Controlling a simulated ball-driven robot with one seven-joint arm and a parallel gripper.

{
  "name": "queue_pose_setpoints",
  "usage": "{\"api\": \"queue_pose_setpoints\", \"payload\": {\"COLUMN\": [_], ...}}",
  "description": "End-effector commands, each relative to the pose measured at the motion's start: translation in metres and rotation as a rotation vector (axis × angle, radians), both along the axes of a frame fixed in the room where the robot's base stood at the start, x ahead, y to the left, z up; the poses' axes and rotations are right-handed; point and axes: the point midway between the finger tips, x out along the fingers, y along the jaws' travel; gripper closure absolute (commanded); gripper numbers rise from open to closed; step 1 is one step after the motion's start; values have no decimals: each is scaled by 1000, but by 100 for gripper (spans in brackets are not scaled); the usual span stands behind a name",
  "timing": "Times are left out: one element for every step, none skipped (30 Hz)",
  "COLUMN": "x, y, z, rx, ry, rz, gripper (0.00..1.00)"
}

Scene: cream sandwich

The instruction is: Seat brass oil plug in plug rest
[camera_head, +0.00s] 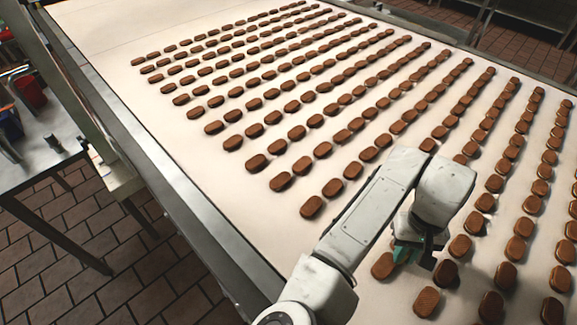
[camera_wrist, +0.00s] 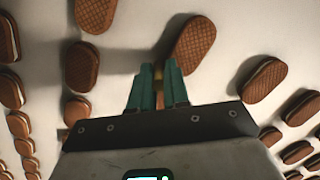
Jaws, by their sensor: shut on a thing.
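My gripper (camera_head: 412,252) is low over the cream conveyor at the lower right of the head view. In the wrist view its teal fingers (camera_wrist: 159,72) stand close together, with a small brown-gold piece (camera_wrist: 159,78) between them. The piece is mostly hidden by the fingers, so I cannot tell for sure that it is the brass oil plug. A brown sandwich biscuit (camera_wrist: 192,42) lies just beyond the fingertips. I cannot make out a plug rest in either view.
Rows of biscuits (camera_head: 281,181) cover the wide cream belt (camera_head: 130,110). A metal rail (camera_head: 170,180) runs along its left edge. A side table (camera_head: 35,160) with a red container (camera_head: 30,92) stands at the far left over a brown tiled floor (camera_head: 100,240).

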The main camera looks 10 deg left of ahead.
Motion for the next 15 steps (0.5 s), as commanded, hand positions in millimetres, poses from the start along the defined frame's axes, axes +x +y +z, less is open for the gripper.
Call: {"api": "queue_pose_setpoints", "payload": {"x": [-3,-3,-3,-3,-3,-3,-3,-3,-3,-3,-3,-2,-2,-2,-2], "y": [-2,-3,-3,-3,-3,-3,-3,-3,-3,-3,-3,-2,-2,-2,-2], "z": [-6,-6,-5,-4,-4,-3,-2,0,1,2,4,6,7,8,10], "rx": [1,1,1,1,1,1,-1,-1,-1,-1,-1,0,0,0,0], "ry": [7,7,7,7,8,8,8,8,8,8,8,7,7,6,6], "rz": [-3,-3,-3,-3,-3,-3,-4,-4,-4,-4,-4,-3,-3,-3,-3], "gripper": [100,100,100,100,100,100,100,100,100,100,100,100,100,100,100]}}
